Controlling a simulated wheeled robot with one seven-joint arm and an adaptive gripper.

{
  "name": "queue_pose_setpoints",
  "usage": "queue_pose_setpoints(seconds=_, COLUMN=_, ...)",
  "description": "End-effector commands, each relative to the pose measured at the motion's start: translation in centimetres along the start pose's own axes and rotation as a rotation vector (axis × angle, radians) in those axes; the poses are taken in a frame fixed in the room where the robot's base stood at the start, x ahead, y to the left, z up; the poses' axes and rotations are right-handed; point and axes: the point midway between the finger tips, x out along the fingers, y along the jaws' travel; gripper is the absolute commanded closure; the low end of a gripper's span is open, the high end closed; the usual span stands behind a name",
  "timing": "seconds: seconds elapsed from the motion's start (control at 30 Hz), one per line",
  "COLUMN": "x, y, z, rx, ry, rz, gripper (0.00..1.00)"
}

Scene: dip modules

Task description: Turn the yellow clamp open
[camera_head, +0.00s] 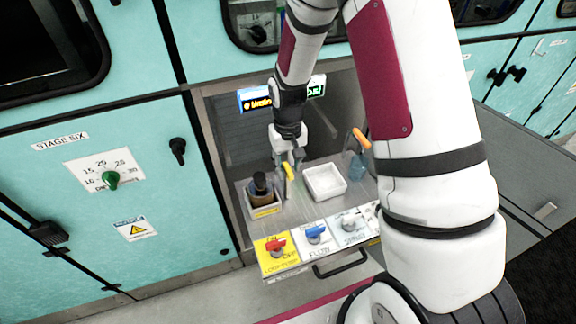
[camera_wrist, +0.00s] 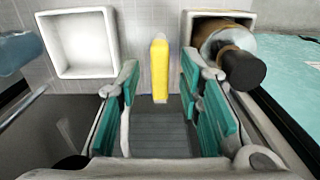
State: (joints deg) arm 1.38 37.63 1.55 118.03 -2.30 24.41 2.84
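The yellow clamp (camera_wrist: 159,70) stands out as a narrow yellow bar in the middle of the wrist view. In the head view the yellow clamp (camera_head: 289,171) shows just below my gripper (camera_head: 287,163). In the wrist view my gripper (camera_wrist: 162,108) is open, with its teal-padded fingers on either side of the clamp's line. A gap shows between the clamp and each finger. I cannot tell how deep the clamp sits between the fingertips. The clamp's base is not clear.
A white square tray (camera_head: 341,190) sits right of the clamp, and a holder with a dark-capped brown bottle (camera_head: 260,188) sits left. An orange-handled item (camera_head: 361,139) stands farther right. Red (camera_head: 276,245) and blue (camera_head: 315,233) knobs line the front panel.

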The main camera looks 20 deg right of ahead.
Motion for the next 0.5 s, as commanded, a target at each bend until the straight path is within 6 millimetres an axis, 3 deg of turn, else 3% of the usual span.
queue_pose_setpoints(seconds=0.5, x=-9.2, y=0.0, z=-0.1, rx=0.001, ry=0.005, rz=0.000, gripper=0.67)
